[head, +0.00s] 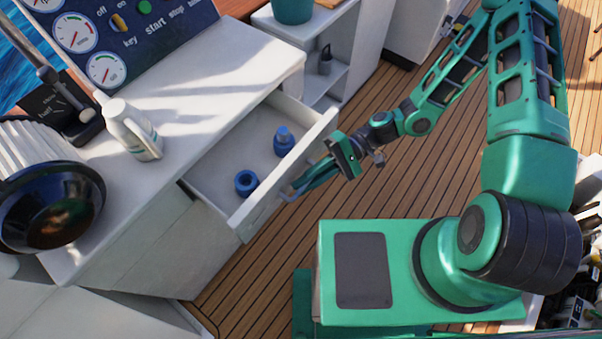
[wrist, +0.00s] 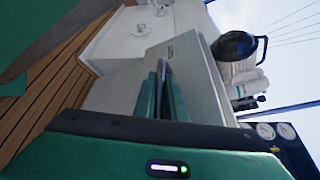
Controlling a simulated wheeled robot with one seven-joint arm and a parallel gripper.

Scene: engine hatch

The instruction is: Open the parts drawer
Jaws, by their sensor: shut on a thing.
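The white parts drawer (head: 232,213) stands pulled out of the white cabinet (head: 136,233) in the head view, its inside in sight. In it lie a blue ring-shaped part (head: 246,183) and a blue bottle-like part (head: 284,141). My gripper (head: 291,190) is at the outer face of the drawer front, shut on the drawer's handle, which the fingers mostly hide. In the wrist view my gripper's green fingers (wrist: 165,92) lie close together against the pale drawer front (wrist: 196,78).
A white jug (head: 130,130) stands on the counter, with a dark round lamp-like thing (head: 50,205) at the left. A gauge panel (head: 110,35) is behind. An open shelf (head: 325,65) stands beyond the drawer. Wooden deck (head: 262,265) is clear before the cabinet.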

